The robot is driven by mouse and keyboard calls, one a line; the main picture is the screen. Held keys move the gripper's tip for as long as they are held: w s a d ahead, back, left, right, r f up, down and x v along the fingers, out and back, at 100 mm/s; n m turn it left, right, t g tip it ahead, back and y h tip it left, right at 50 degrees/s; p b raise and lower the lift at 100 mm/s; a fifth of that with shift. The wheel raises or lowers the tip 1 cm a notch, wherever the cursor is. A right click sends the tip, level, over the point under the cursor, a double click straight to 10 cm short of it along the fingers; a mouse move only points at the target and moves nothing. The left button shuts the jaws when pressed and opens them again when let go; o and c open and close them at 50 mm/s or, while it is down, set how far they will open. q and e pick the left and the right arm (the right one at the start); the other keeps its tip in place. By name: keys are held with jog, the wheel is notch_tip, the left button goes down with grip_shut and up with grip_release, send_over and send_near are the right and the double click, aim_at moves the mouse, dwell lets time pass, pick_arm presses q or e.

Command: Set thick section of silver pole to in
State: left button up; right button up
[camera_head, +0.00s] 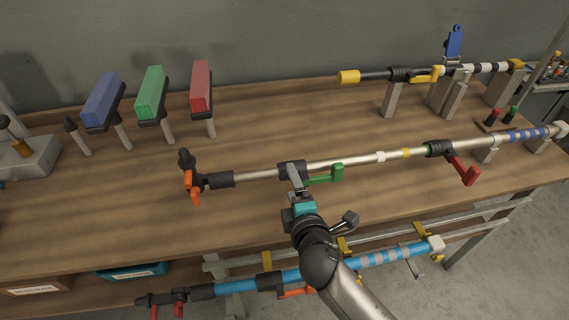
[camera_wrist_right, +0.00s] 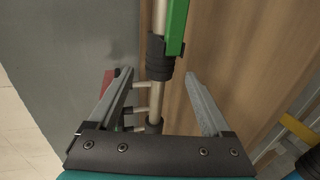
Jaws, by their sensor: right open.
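The silver pole (camera_head: 350,161) lies lengthwise above the wooden table, with white, yellow and blue bands toward its right part. A black clamp with a green lever (camera_head: 325,177) sits left of its middle, and a black clamp with a red lever (camera_head: 463,170) farther right. My right gripper (camera_head: 293,176) is at the green-lever clamp. In the right wrist view my right gripper (camera_wrist_right: 158,78) is open, its fingers on either side of the pole (camera_wrist_right: 157,95) and apart from it. The green lever (camera_wrist_right: 176,25) is just beyond the fingers. My left gripper is not in view.
A yellow-tipped pole (camera_head: 375,76) rests on stands behind. A blue pole (camera_head: 250,285) runs along the table's front. Blue (camera_head: 101,100), green (camera_head: 150,92) and red (camera_head: 201,87) blocks stand at the back left.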

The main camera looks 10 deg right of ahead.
jog(key=b+x, duration=0.1)
jog(key=x, duration=0.8)
jog(key=shift+w+f+b, duration=0.1)
jog(key=shift+w+b, duration=0.25)
jog(key=shift+w, duration=0.05)
grip_shut()
dwell(0.5)
